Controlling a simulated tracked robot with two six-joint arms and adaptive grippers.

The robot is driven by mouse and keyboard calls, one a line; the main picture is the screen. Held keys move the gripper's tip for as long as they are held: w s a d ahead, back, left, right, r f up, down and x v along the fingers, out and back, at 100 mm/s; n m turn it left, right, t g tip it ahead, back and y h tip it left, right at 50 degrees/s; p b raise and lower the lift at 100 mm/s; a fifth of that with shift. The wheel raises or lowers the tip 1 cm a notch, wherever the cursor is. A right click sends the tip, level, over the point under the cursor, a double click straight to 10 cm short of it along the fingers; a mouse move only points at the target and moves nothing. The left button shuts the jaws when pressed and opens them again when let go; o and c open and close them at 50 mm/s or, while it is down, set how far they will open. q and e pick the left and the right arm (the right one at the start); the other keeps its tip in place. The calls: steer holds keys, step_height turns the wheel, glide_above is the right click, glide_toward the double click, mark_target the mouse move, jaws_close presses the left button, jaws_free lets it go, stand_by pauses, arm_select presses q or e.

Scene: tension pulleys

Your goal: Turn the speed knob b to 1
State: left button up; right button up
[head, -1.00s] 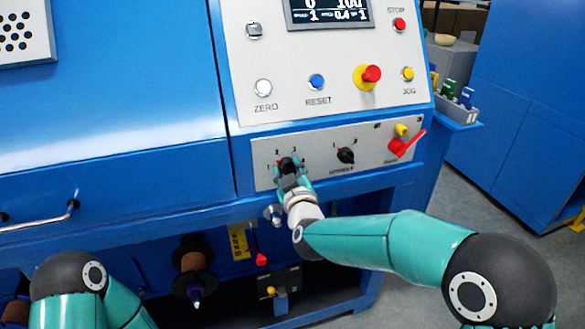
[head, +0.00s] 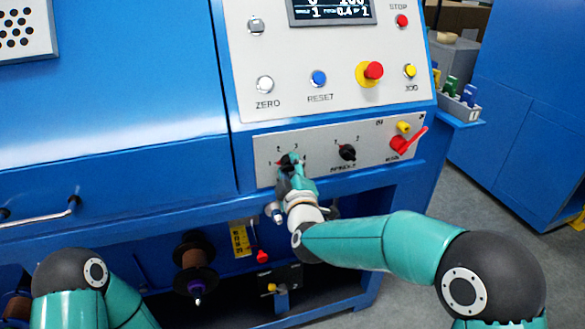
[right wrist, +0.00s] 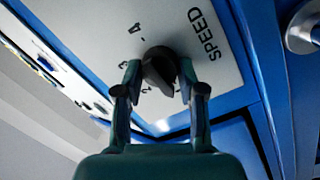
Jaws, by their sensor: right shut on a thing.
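The speed knob (head: 288,159) is a black rotary knob at the left end of the grey lower panel (head: 325,141), with numbers around it. In the right wrist view the dark knob (right wrist: 160,66) sits beside the printed word SPEED. My right gripper (head: 289,167) is shut on it, one teal finger on each side. The fingers also show in the right wrist view (right wrist: 160,74). Which number the knob points at cannot be told, as the gripper partly covers it. My left arm shows at the lower left, but its gripper is out of view.
A second black knob (head: 347,152) is to the right, then a red lever switch (head: 407,141). Above are a red emergency button (head: 370,73), a blue RESET button (head: 319,78) and a display (head: 331,10). Below is an open bay with a spool (head: 195,262).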

steer(key=shift+d+f, duration=0.15)
steer(key=shift+f, duration=0.4)
steer(key=o, duration=1.1)
steer(key=shift+w, duration=0.1)
steer(key=shift+o, duration=0.2)
steer(key=shift+r, duration=0.3)
steer(key=s+d, duration=0.2)
steer(key=s, duration=1)
steer(key=shift+d, duration=0.15)
